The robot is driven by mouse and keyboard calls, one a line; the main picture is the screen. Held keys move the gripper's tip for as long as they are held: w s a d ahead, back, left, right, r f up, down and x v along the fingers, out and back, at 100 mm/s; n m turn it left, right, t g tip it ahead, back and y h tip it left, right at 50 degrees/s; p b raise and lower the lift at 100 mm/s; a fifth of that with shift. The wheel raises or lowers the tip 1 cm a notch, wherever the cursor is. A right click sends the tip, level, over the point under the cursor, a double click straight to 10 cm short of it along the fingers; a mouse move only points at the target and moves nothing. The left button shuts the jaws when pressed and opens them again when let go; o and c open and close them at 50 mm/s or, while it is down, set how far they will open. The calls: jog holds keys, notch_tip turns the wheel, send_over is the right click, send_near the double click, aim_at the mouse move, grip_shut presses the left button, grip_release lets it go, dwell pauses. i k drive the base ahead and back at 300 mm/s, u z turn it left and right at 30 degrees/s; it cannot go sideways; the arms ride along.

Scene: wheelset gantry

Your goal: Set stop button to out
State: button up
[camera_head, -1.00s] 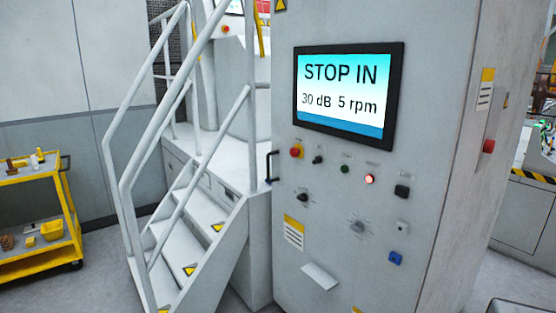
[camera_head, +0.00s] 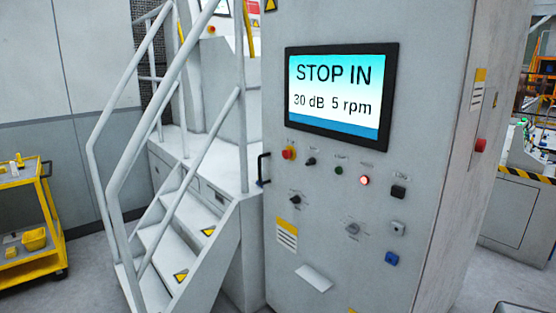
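A second red button (camera_head: 481,145) sits on the cabinet's right side face. It is too small to tell the stop button's depth by eye. My gripper does not show in this view.
Beside the stop button are a black switch (camera_head: 311,161), a green button (camera_head: 339,170), a lit red lamp (camera_head: 364,181) and a black block (camera_head: 398,191). Railed steps (camera_head: 175,240) stand left of the cabinet, with a yellow cart (camera_head: 30,262) farther left. Floor between them is clear.

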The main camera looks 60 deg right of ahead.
aim_at(287, 154)
jog(key=i, duration=0.85)
jog(key=u, duration=0.05)
